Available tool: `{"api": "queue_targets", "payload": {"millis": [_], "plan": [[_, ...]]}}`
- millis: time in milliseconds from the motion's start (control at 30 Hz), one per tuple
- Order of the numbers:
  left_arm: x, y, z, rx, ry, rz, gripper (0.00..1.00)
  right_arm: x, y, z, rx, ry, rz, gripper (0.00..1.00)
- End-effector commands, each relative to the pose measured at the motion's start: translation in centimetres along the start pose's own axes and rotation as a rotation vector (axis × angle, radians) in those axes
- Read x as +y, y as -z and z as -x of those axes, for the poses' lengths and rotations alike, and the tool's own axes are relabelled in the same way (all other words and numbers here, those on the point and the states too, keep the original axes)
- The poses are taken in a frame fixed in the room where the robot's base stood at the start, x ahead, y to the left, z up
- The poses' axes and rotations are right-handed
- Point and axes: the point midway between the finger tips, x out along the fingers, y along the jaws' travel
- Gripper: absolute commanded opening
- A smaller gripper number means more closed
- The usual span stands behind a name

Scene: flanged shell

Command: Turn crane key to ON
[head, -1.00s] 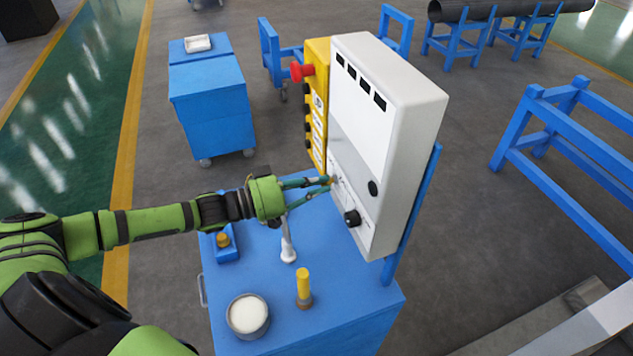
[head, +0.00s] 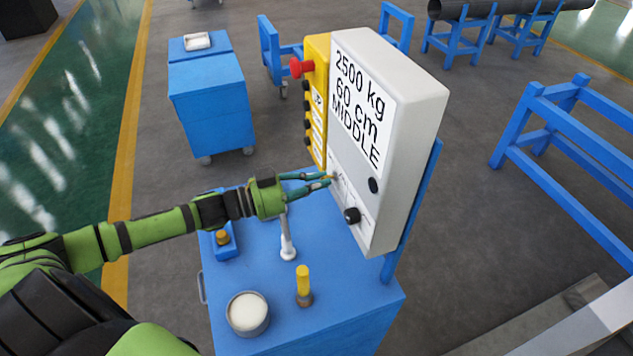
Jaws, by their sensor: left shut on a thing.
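The white control box (head: 415,110) stands on the blue cart. Its display (head: 357,108) reads "2500 kg 60 cm MIDDLE". My left gripper (head: 327,179) is at the lower left of the box's front face, with its fingertips shut on the small crane key (head: 332,177). The fingers hide most of the key, so its exact angle cannot be told. A black knob (head: 352,215) sits lower right of the fingertips, and a black round button (head: 374,185) is above it. My right gripper is not in view.
A yellow pendant (head: 318,75) with a red button (head: 301,67) is beside the box. On the blue cart (head: 262,285) stand a white-topped round container (head: 247,313), a yellow-topped post (head: 303,284) and a white-based stand (head: 288,250). The cart's front is partly clear.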

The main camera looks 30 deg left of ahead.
Motion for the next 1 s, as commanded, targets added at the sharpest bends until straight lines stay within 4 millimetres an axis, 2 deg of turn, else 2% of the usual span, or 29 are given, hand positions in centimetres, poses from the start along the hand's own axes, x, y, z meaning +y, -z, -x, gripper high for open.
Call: {"api": "queue_targets", "payload": {"millis": [400, 1000], "plan": [[-0.05, 0.02, -0.03, 0.003, 0.002, -0.229, 0.0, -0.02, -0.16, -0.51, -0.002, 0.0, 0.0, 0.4], [-0.07, 0.08, -0.04, 0.004, 0.001, -0.273, 0.0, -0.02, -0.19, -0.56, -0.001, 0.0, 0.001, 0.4]]}}
